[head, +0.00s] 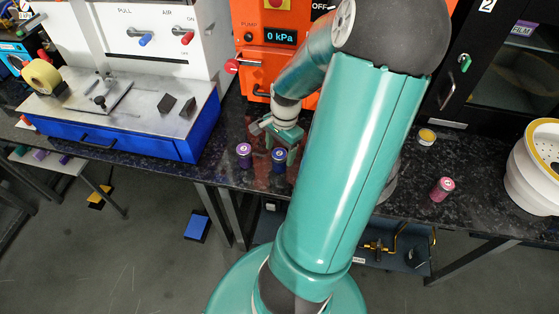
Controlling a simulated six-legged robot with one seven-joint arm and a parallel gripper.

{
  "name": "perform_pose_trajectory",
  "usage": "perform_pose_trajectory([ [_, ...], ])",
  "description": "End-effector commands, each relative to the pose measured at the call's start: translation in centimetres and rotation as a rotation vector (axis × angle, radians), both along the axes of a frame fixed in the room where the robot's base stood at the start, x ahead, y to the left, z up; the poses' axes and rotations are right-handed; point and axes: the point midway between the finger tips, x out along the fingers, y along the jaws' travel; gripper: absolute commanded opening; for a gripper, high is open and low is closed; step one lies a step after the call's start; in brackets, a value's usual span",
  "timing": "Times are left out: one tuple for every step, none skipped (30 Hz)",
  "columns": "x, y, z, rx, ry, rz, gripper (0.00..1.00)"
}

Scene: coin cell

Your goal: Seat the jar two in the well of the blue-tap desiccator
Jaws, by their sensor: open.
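A pink-red jar (441,189) stands farther right. The marks on their lids are too small to read surely, so I cannot tell which is jar two. My gripper (284,147) is open at the right purple jar, pointing down close behind or around it; I cannot tell if it touches. My arm hides the counter's middle. I cannot make out a blue-tap desiccator or its well.
An orange pump unit (258,62) reading 0 kPa stands behind the jars. A white-and-blue machine (165,135) is at left. The counter's front edge is near the jars.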

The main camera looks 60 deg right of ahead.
Motion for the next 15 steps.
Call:
perform_pose_trajectory([
  [0.0, 0.1, -0.8, 0.004, 0.001, -0.001, 0.67],
  [0.0, 0.2, -1.1, 0.003, 0.001, 0.001, 0.67],
  [0.0, 0.2, -1.5, 0.002, 0.001, 0.000, 0.67],
  [0.0, 0.2, -1.7, 0.002, 0.001, 0.000, 0.67],
  [0.0, 0.2, -1.8, 0.001, 0.001, 0.001, 0.67],
  [0.0, 0.2, -2.0, 0.001, 0.001, 0.001, 0.67],
  [0.0, 0.2, -2.0, 0.000, 0.001, 0.001, 0.67],
  [0.0, 0.2, -2.0, 0.000, 0.001, 0.000, 0.67],
  [0.1, 0.2, -2.0, 0.000, 0.001, 0.000, 0.67],
  [0.0, 0.2, -2.0, -0.001, 0.001, 0.000, 0.67],
  [0.0, 0.2, -2.0, -0.001, 0.001, 0.000, 0.67],
  [0.0, 0.2, -2.0, -0.001, 0.001, 0.000, 0.67],
  [0.0, 0.2, -2.0, -0.001, 0.001, 0.000, 0.63],
  [0.1, 0.2, -2.0, -0.001, 0.001, 0.000, 0.57],
  [0.0, 0.2, -2.0, -0.001, 0.001, 0.000, 0.50],
])
